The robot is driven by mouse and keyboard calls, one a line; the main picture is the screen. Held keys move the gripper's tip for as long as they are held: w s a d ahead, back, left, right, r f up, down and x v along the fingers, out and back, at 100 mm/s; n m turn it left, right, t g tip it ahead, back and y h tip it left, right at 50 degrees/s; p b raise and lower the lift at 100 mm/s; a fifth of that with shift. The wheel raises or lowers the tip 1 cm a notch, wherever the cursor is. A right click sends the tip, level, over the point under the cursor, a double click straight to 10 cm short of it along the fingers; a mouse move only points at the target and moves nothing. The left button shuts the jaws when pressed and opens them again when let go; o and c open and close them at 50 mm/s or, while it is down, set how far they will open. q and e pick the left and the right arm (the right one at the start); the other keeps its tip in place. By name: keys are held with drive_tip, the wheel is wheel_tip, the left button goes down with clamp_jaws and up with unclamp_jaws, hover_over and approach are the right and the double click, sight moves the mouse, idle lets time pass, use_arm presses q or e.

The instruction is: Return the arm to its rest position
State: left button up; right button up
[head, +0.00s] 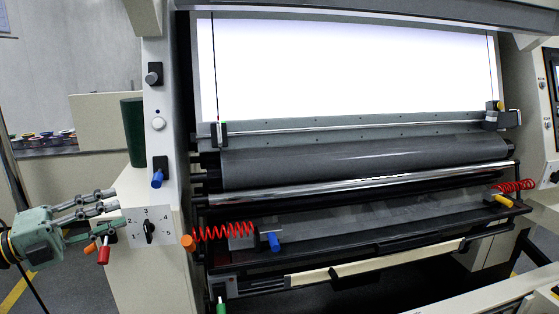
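My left gripper (114,207), with a greenish body and grey jointed fingers, comes in at the left edge. Its fingers are stretched out and apart, with nothing seen between them. Their tips are close to the side of the machine's pale post, in front of the rotary knob (149,228) with a numbered scale in the picture; whether they touch it cannot be told. A red-handled lever (103,252) and an orange one (90,247) show just below the fingers. My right gripper is not in view.
The machine has a bright backlit panel (340,65), a dark roller (360,162) and a chrome bar (350,183). Floor shows at lower left.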

use_arm(q)
drive_tip(key=w+d+f+n+t+y, duration=0.2)
drive_tip(key=w+d+f+n+t, duration=0.15)
drive_tip(key=n+t, duration=0.2)
drive_tip(key=s+d+f+n+y, duration=0.1)
drive_tip(key=s+f+n+y, duration=0.2)
drive_tip(key=f+n+y, duration=0.55)
drive_tip(key=s+d+f+n+y, duration=0.2)
drive_tip(key=s+f+n+y, duration=0.3)
drive_tip(key=f+n, duration=0.55)
drive_tip(key=s+d+f+n+g, duration=0.1)
drive_tip(key=s+d+f+g, duration=0.25)
drive_tip(key=s+f, duration=0.45)
drive_tip(key=s+d+f+n+g, duration=0.1)
drive_tip(key=s+d+f+g, duration=0.3)
drive_tip(key=s, duration=0.7)
drive_tip(key=s+d+f+n+g, duration=0.1)
drive_tip(key=s+f+g, duration=0.45)
drive_tip(key=s, duration=0.45)
wheel_tip(320, 180, down, 24)
drive_tip(key=g, duration=0.2)
drive_tip(key=s+a+f, duration=0.3)
drive_tip(key=s+f, duration=1.4)
drive_tip(key=s, duration=0.1)
drive_tip(key=shift+g+p, duration=0.35)
drive_tip(key=shift+p, duration=0.1)
